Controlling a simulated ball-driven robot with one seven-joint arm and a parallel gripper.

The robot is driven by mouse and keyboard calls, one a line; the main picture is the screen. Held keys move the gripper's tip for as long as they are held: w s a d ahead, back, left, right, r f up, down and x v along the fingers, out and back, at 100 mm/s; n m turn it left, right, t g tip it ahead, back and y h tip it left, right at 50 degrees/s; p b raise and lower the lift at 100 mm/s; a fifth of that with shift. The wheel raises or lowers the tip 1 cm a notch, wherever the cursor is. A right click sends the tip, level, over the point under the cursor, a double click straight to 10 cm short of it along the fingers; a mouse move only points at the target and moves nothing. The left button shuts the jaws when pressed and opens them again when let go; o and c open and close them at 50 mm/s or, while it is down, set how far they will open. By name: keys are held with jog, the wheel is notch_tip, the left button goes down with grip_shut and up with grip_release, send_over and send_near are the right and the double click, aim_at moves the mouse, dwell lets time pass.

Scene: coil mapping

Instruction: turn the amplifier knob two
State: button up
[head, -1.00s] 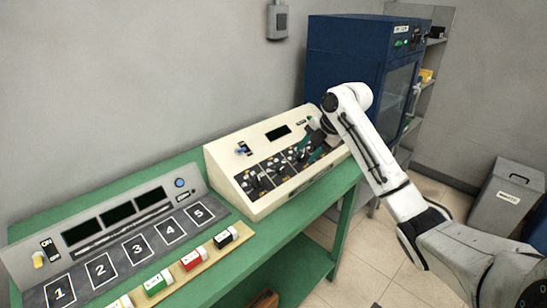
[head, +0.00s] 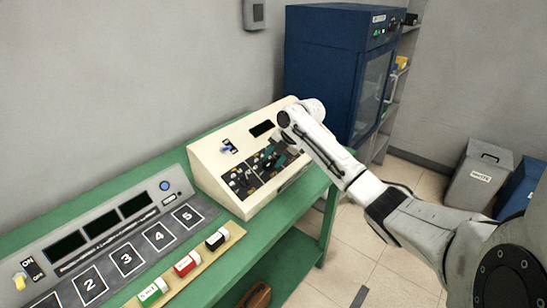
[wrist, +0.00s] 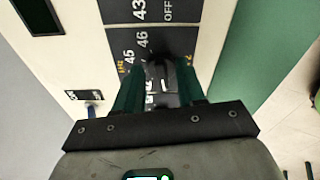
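The cream amplifier console (head: 207,166) stands on the green bench, with a dark sloping panel of several knobs and switches. My gripper (head: 272,158) is over the right part of this panel; the arm partly hides it. In the wrist view my two green fingers (wrist: 163,82) are apart, pointing at the panel. A black knob (wrist: 164,76) shows between the fingertips. Whether the fingers touch it is hard to tell. Panel markings such as 43, 45, 46 and OFF show beside it. I cannot read which knob is number two.
A grey console (head: 95,222) with numbered squares and screens is left on the bench. A wooden strip (head: 187,279) with green, red and black blocks lies before it. A blue cabinet (head: 325,65) stands behind right. A grey bin (head: 478,180) is on the open floor at right.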

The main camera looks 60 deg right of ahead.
jog(key=shift+w+f, duration=0.2)
jog(key=shift+f, duration=0.2)
grip_shut()
